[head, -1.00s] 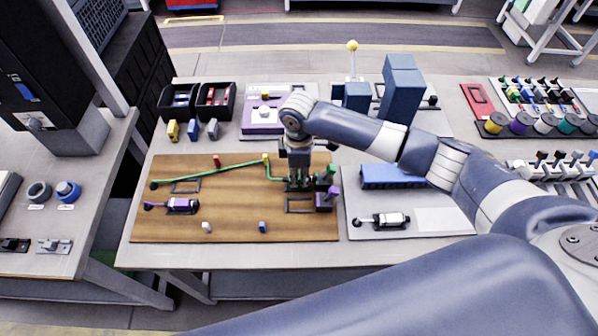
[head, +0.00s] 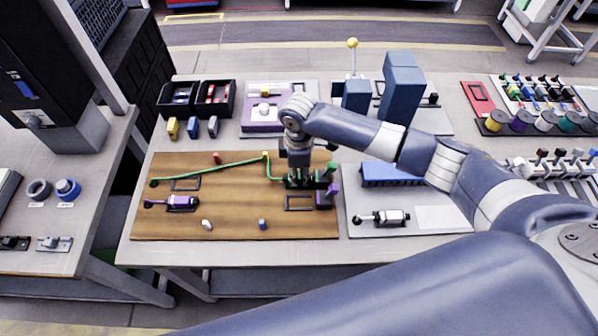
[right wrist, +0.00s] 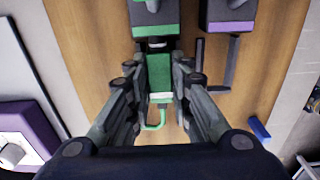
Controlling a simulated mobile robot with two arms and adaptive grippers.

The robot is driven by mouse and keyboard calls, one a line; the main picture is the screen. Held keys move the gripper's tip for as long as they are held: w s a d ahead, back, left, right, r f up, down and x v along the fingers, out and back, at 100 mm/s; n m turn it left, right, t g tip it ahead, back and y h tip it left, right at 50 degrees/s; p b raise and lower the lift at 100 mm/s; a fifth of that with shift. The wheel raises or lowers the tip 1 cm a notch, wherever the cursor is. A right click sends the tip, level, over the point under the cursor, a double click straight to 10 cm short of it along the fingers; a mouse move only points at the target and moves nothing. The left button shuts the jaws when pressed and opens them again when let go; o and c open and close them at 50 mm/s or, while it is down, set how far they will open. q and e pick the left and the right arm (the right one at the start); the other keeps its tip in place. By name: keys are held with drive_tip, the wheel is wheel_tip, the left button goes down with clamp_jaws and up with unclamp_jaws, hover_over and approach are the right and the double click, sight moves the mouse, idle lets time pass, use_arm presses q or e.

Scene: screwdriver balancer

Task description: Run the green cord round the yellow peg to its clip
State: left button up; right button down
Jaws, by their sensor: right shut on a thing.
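The green cord (head: 215,169) runs from a black end at the left of the wooden board up to the yellow peg (head: 265,155). It bends there and drops toward my right gripper (head: 299,182). I cannot tell how closely it hugs the peg. My right gripper is shut on the green plug (right wrist: 186,72) at the cord's end, low over the board. The cord also shows as a loop below the plug in the right wrist view (right wrist: 153,126). The green clip (head: 329,171) stands just right of the gripper; it also shows ahead of the plug (right wrist: 155,30). My left gripper is not in view.
A purple clip (head: 326,195) stands close to the green one. A purple plug (head: 180,202), a red peg (head: 217,158), a white peg (head: 207,225) and a blue peg (head: 263,224) are on the board (head: 235,210). The board's front middle is mostly clear.

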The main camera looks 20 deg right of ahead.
sight(299, 177)
idle(0.4)
drive_tip(key=c, duration=1.4)
unclamp_jaws()
drive_tip(key=shift+o, duration=0.2)
drive_tip(key=shift+f, duration=0.1)
wheel_tip(299, 177, up, 12)
drive_tip(key=shift+s, duration=0.1)
